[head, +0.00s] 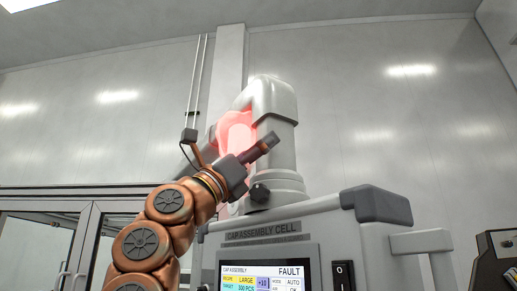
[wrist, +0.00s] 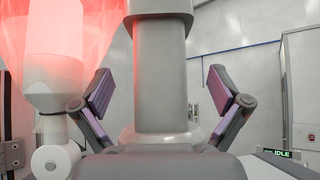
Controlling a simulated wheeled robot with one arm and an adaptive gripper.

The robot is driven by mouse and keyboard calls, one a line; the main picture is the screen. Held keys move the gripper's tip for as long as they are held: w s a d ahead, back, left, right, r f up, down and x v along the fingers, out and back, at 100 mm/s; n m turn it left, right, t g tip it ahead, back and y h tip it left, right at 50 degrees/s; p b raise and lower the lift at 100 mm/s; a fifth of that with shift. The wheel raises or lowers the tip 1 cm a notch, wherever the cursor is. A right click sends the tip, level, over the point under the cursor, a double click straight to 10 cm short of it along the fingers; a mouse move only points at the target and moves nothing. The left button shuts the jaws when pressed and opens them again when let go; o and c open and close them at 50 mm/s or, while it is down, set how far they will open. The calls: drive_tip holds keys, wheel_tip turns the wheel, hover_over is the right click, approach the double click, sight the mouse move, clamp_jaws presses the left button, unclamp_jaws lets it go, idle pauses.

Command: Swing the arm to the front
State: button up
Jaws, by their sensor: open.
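My arm, with copper-coloured joints, rises from the bottom left of the head view. My gripper (head: 265,144) is raised at its end, in front of the cap assembly cell (head: 320,222) as seen in the head view. In the wrist view my gripper (wrist: 161,98) has its two purple-padded fingers spread wide apart, with nothing held. A grey column (wrist: 160,75) of the cell shows between and beyond the fingers. I cannot tell how far it is from them.
The cell's screen (head: 266,276) reads FAULT, with a black switch (head: 342,274) beside it. A red-lit part (head: 237,133) glows behind my gripper. Glazed doors (head: 95,240) stand at the left. A dark panel (head: 496,262) is at the right edge. An IDLE sign (wrist: 278,153) shows in the wrist view.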

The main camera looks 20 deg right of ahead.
drive_tip(key=shift+a, duration=0.15)
drive_tip(key=shift+s+a+f, duration=0.1)
drive_tip(key=shift+a+f, duration=0.2)
drive_tip(key=shift+a, duration=0.1)
drive_tip(key=v, duration=1)
drive_tip(key=shift+a+f, duration=0.2)
drive_tip(key=shift+f, duration=0.2)
